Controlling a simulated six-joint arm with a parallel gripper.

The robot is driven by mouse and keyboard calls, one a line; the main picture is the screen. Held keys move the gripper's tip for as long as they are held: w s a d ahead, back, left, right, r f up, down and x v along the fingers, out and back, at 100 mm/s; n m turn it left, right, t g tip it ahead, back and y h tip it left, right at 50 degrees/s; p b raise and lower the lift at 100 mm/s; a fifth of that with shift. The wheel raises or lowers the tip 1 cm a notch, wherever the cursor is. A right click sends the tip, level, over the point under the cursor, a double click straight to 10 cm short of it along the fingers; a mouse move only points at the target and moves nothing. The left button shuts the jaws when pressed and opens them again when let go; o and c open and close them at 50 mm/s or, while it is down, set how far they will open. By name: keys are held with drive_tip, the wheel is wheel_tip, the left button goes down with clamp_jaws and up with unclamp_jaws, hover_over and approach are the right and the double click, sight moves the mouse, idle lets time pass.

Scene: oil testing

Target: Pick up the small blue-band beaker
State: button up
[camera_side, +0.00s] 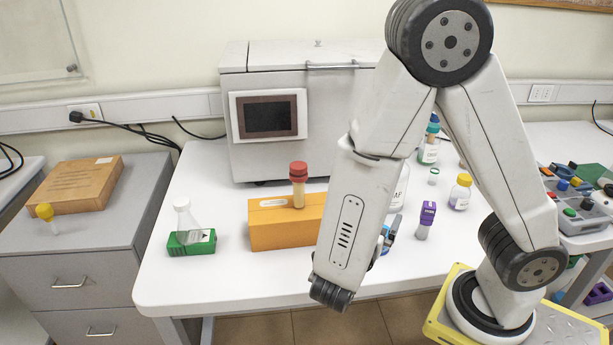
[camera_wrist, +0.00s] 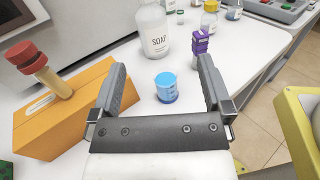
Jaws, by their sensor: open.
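The small blue-band beaker (camera_wrist: 166,87) stands upright on the white table in the wrist view, ahead of my gripper and between its two fingers as seen from there. My gripper (camera_wrist: 161,80) is open and empty, its fingers wide apart, with the beaker apart from both. In the side view my arm hides most of the gripper and the beaker; only a bit of blue (camera_side: 385,231) shows beside the gripper's dark finger (camera_side: 393,228).
An orange block (camera_side: 285,222) holding a red-capped tube (camera_side: 298,185) stands left of the gripper. A soap bottle (camera_wrist: 154,32) stands behind the beaker, and a purple-topped item (camera_side: 426,219) is to its right. A flask (camera_side: 184,219) on a green base is further left.

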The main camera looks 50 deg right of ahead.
wheel_tip(320, 180, down, 14)
drive_tip(key=t, duration=0.1)
drive_tip(key=shift+s+a+n, duration=0.15)
drive_tip(key=shift+a+n, duration=0.1)
drive_tip(key=shift+n, duration=0.05)
idle(0.3)
drive_tip(key=shift+d, duration=0.2)
drive_tip(key=shift+x, duration=3.25)
drive_tip(key=shift+d, duration=0.1)
drive_tip(key=shift+x, duration=2.5)
drive_tip(key=c, duration=1.3)
